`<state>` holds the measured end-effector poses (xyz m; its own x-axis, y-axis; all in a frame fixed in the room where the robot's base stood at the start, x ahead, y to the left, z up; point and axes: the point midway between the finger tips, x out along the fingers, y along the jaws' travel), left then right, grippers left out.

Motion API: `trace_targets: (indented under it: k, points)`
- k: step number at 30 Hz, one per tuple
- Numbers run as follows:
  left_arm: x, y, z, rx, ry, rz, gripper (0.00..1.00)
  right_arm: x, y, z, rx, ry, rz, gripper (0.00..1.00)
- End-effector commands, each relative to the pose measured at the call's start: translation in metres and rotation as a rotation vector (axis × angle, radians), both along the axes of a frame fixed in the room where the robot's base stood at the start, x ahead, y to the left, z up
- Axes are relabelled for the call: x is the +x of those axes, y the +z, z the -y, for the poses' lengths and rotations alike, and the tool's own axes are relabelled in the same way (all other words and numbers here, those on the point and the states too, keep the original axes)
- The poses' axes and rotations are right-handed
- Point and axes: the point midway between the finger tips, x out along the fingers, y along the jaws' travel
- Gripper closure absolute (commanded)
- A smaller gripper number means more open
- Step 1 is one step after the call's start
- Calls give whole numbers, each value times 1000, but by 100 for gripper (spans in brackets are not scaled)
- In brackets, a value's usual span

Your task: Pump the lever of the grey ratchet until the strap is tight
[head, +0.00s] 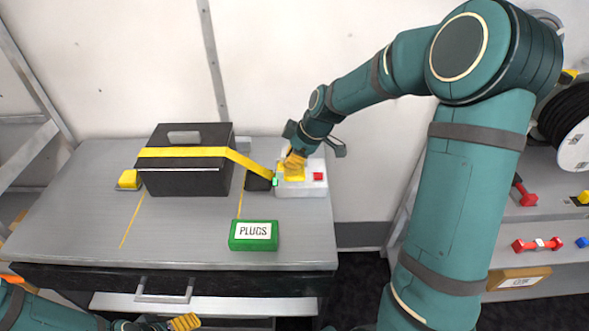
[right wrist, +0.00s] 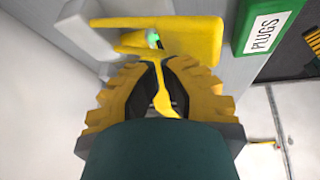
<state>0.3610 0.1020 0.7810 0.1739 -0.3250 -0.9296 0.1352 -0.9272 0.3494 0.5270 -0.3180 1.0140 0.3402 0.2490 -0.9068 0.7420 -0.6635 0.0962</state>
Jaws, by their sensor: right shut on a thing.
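The grey ratchet (head: 312,189) sits at the right end of the grey bench, with a yellow lever (head: 291,176), a red button and a small green light. A yellow strap (head: 195,153) runs from it over a black toolbox (head: 187,178) to a yellow anchor (head: 129,180) on the left. My right gripper (head: 294,163) reaches down from above onto the lever. In the right wrist view its jaws (right wrist: 163,88) are shut around the yellow lever (right wrist: 158,70). My left gripper (head: 185,322) shows only partly at the bottom edge, away from the ratchet; its opening is unclear.
A green PLUGS box (head: 254,235) stands at the bench's front edge, near the ratchet. The bench top (head: 85,225) is clear at front left. At the right, a shelf (head: 555,260) holds a cable reel and red and blue parts.

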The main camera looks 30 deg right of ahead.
Motion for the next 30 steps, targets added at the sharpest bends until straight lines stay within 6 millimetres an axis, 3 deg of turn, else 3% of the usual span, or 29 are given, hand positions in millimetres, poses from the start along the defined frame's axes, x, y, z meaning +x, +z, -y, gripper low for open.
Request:
trace_targets:
  k: [17,30]
  points:
    - [0,6,0,0,0,0,14,3,10,2,-1,0,1,100]
    - [0,29,0,0,0,0,14,14,47,8,-1,0,1,100]
